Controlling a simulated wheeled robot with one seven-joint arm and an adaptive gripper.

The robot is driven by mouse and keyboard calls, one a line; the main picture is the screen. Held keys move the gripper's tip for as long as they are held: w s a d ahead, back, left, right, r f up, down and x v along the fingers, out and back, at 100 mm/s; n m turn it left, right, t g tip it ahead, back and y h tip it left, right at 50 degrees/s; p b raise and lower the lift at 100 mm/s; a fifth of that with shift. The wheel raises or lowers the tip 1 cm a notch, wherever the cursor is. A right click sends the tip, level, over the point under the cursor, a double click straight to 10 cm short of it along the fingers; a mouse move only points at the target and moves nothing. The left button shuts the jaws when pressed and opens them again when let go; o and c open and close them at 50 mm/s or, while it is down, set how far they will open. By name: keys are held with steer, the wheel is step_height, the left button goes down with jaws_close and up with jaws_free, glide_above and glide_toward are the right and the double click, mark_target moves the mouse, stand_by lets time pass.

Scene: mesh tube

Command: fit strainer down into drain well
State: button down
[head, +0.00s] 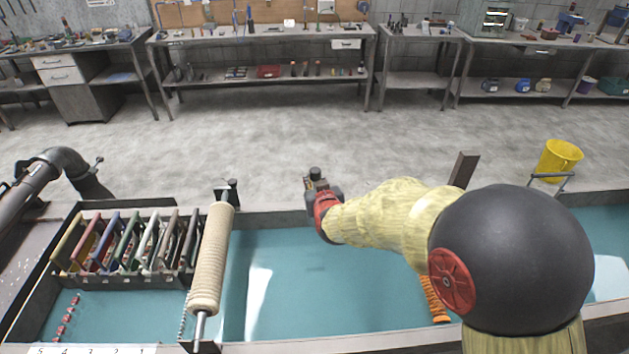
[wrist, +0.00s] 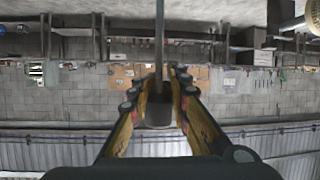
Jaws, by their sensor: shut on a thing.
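My gripper (head: 318,183) is held up over the far edge of the teal basin (head: 300,300), with its fingers pointing away toward the back wall. In the wrist view my gripper (wrist: 160,85) has its two yellow and dark fingers shut on a dark cylinder with a thin rod (wrist: 159,45), which I take to be the strainer. In the head view its dark top (head: 316,172) shows at the fingertips. The strainer is clear of the basin. I cannot clearly pick out the drain well; my arm covers part of the basin.
A long cream roller (head: 212,260) and a rack of coloured frames (head: 125,243) stand on the left. An orange ribbed piece (head: 435,300) lies right of centre, partly behind my arm. A brown post (head: 463,168) and yellow bucket (head: 559,160) are at the far right.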

step_height(320, 180, down, 26)
steer(key=b, duration=2)
steer(key=shift+s, duration=0.35)
stand_by(2.4)
steer(key=shift+d, duration=0.1)
steer(key=c, duration=2.3)
jaws_free()
steer(key=shift+w, duration=0.15)
steer(key=shift+o, duration=0.7)
steer(key=shift+w+r, duration=0.1)
steer(key=shift+w, duration=0.05)
steer(key=o, duration=0.3)
steer(key=shift+r, duration=0.35)
steer(key=shift+o, duration=0.2)
